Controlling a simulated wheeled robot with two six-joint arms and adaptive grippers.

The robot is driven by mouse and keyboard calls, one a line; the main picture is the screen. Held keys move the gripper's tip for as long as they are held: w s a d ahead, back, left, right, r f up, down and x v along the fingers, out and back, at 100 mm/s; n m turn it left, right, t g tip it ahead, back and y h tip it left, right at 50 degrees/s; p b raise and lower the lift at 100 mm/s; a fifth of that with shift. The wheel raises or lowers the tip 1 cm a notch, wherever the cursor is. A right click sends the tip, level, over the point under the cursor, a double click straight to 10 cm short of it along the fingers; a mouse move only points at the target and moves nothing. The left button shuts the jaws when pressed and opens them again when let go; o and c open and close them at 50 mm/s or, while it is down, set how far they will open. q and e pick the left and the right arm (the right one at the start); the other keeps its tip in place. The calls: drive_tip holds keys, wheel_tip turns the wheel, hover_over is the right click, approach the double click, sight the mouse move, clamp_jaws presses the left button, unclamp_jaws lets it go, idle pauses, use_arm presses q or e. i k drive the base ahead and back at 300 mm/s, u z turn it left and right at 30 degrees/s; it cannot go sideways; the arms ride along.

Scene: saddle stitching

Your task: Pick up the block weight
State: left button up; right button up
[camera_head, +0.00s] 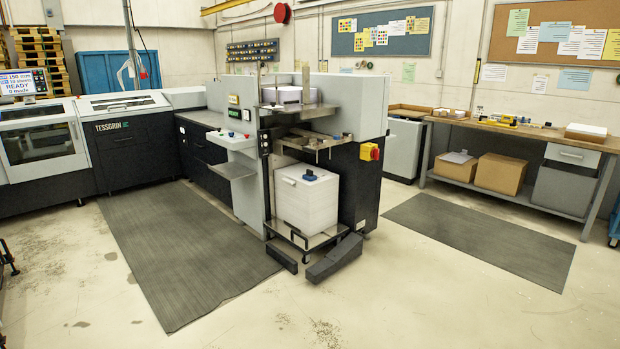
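A small blue block with a dark base (309,175), which looks like the block weight, sits on top of a tall white paper stack (306,203). The stack stands on a low metal platform (305,238) at the front of the grey and black machine (362,180). I cannot make out the block's details at this size. Neither of my grippers can be made out in the head view, and nothing is touching the block.
Two dark wedge-like feet (335,258) stick out on the floor before the stack. Dark mats (180,250) and (485,240) lie left and right of the machine. A workbench (520,130) with boxes stands at the right. The front floor is clear. A dark item (7,258) at the left edge is unclear.

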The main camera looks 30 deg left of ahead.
sight(309, 176)
drive_tip(key=z, duration=0.1)
drive_tip(key=i, duration=3.6)
drive_tip(key=u, duration=0.4)
drive_tip(key=i, duration=1.75)
drive_tip(key=u, duration=1.1)
drive_tip(key=i, duration=1.55)
drive_tip(key=u, duration=0.6)
